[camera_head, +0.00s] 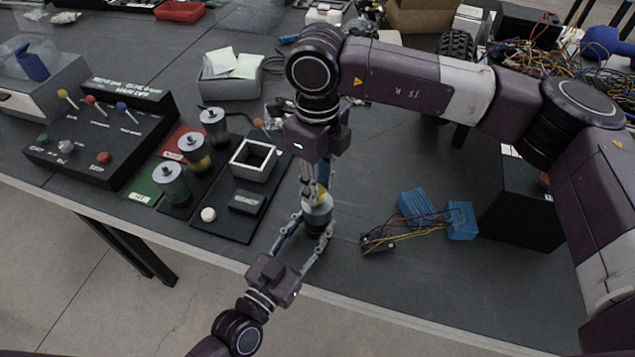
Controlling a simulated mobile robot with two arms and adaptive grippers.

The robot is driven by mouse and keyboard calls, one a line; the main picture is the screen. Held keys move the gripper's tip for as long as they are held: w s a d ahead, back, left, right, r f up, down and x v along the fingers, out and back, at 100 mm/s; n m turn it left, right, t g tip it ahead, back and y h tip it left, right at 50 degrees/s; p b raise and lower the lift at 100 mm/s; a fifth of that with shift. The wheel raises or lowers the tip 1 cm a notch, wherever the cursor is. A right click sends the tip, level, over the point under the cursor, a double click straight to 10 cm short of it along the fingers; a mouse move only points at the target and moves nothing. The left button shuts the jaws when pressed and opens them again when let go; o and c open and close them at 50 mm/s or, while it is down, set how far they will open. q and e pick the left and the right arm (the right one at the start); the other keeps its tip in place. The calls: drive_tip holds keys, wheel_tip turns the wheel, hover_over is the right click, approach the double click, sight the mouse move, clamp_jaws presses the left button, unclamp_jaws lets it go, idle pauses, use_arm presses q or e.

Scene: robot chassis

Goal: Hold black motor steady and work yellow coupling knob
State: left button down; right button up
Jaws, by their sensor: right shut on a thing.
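The motor (318,222) is a short cylinder with a grey upper part and a black lower part, upright near the table's front edge. The yellow coupling knob (321,196) shows on top of it, partly hidden by fingers. My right gripper (317,193) points down from above and is shut on the yellow knob. My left gripper (315,222) reaches in from the front, with one finger on each side of the motor. I cannot tell whether both its fingertips press on the motor.
A lever panel (105,140) lies further left. Blue blocks with wires (415,205) lie to the right. A grey bin (230,84) stands behind. Some bare table lies front right.

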drive_tip(key=shift+m, duration=0.4)
drive_tip(key=o, duration=1.2)
drive_tip(key=shift+c, duration=0.2)
wheel_tip(320, 180, up, 12)
use_arm(q)
drive_tip(key=c, duration=1.1)
unclamp_jaws()
drive_tip(key=shift+c, duration=0.2)
drive_tip(key=shift+o, duration=0.3)
